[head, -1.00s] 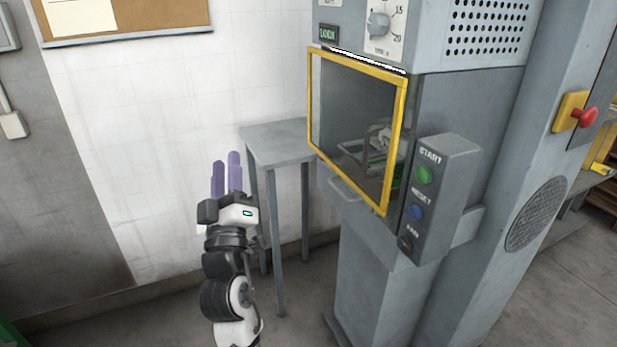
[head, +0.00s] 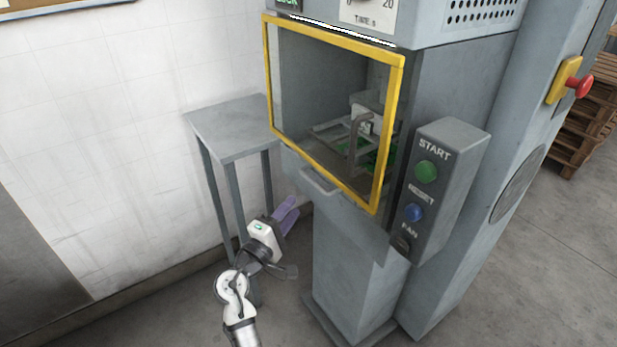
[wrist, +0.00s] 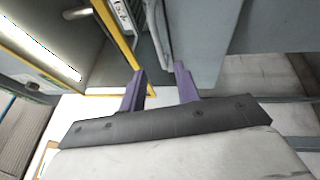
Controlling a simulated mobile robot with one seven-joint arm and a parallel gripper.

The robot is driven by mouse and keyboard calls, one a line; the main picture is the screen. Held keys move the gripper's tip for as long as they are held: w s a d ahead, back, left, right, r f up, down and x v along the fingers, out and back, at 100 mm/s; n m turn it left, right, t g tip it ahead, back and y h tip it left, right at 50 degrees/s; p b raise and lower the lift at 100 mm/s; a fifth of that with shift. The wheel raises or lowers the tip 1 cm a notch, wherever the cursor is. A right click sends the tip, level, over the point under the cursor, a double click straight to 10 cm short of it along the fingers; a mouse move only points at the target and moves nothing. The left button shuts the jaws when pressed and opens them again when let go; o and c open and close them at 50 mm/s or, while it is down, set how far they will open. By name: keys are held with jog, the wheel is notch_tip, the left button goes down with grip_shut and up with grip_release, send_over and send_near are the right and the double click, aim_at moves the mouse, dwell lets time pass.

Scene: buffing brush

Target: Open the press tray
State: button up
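The press tray shows in the head view as a grey drawer front (head: 346,200) below the yellow-framed window, with a pale bar handle (head: 320,183) on it. The tray looks shut against the press. My gripper (head: 291,206) is low and to the left of the handle, apart from it, with its purple fingers pointing up and right. In the wrist view my gripper (wrist: 160,78) has its two fingers apart with nothing between them. I cannot clearly pick out the handle in the wrist view.
A yellow frame (head: 393,130) surrounds the press opening, with a fixture inside. A button box (head: 440,185) juts out at the right. A small grey table (head: 228,125) stands left of the press, close behind my arm. Open floor lies in front.

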aim_at(312, 180)
jog(key=p+x, duration=0.3)
jog(key=x, duration=0.7)
jog(key=shift+w+d, duration=0.1)
jog(key=shift+w, duration=0.3)
grip_shut()
